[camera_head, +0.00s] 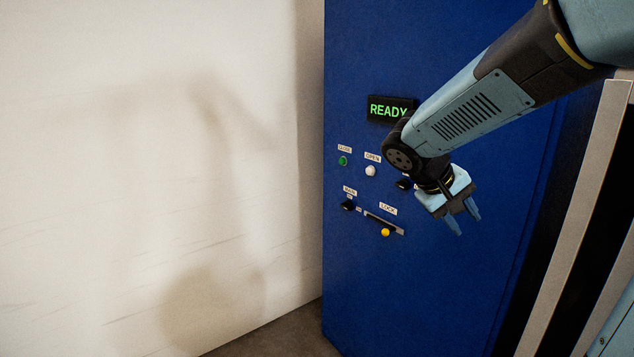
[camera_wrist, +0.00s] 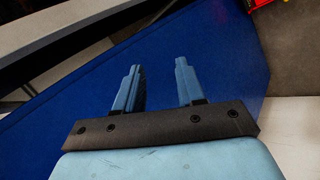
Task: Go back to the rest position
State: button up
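My gripper (camera_head: 463,222) hangs from my arm in front of the blue cabinet (camera_head: 440,290), right of the control panel, its fingers pointing down. In the wrist view its two light-blue fingers (camera_wrist: 156,78) stand apart with nothing between them. The gripper is open and empty. My arm reaches in from the upper right and hides part of the panel, including the right end of the READY display (camera_head: 388,109) and a label near a dark knob (camera_head: 404,184).
The panel carries a green button (camera_head: 343,161), a white button (camera_head: 370,171), a dark knob (camera_head: 348,205) and a LOCK slider with a yellow knob (camera_head: 385,232). A pale wall (camera_head: 130,180) stands at left. A light-coloured upright (camera_head: 575,220) stands at right.

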jog(key=s+a+r+t+y, duration=0.1)
jog(key=s+a+t+y, duration=0.1)
jog(key=s+y, duration=0.2)
jog(key=s+a+r+m+t+y, duration=0.1)
jog(key=s+a+r+t+y, duration=0.1)
jog(key=s, duration=0.8)
jog(key=shift+s+a+y, duration=0.4)
jog(key=shift+a+y, duration=0.35)
jog(key=shift+y, duration=0.15)
